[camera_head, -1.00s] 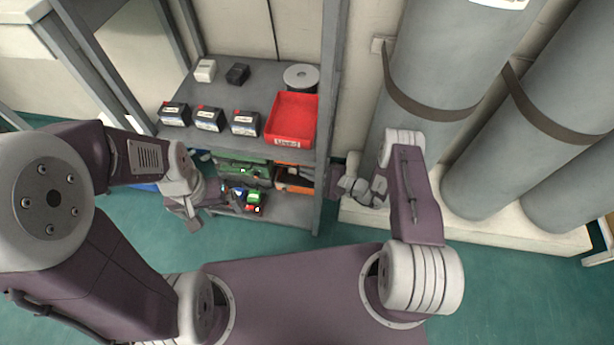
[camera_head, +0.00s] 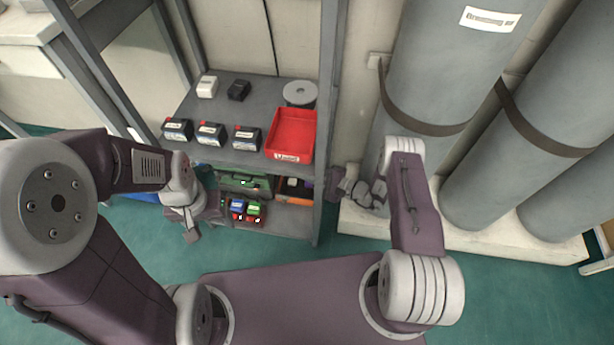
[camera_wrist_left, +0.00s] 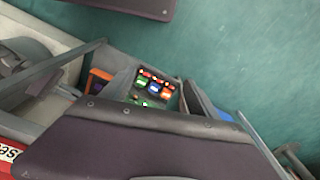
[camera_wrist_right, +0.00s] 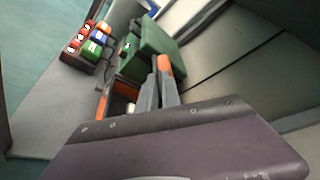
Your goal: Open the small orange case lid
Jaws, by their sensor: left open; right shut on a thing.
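The case also shows in the left wrist view (camera_wrist_left: 97,82), with a dark interior. In the head view my right gripper (camera_head: 336,184) reaches in from the right, its tips hidden. My left gripper (camera_head: 192,226) is open and empty, in front of the shelf.
A green case (camera_head: 242,183) and a group of coloured small boxes (camera_head: 245,208) share the lower shelf. The upper shelf holds a red bin (camera_head: 291,134), several dark boxes (camera_head: 211,132) and a grey disc (camera_head: 300,92). Large cylinders (camera_head: 430,60) stand at the right.

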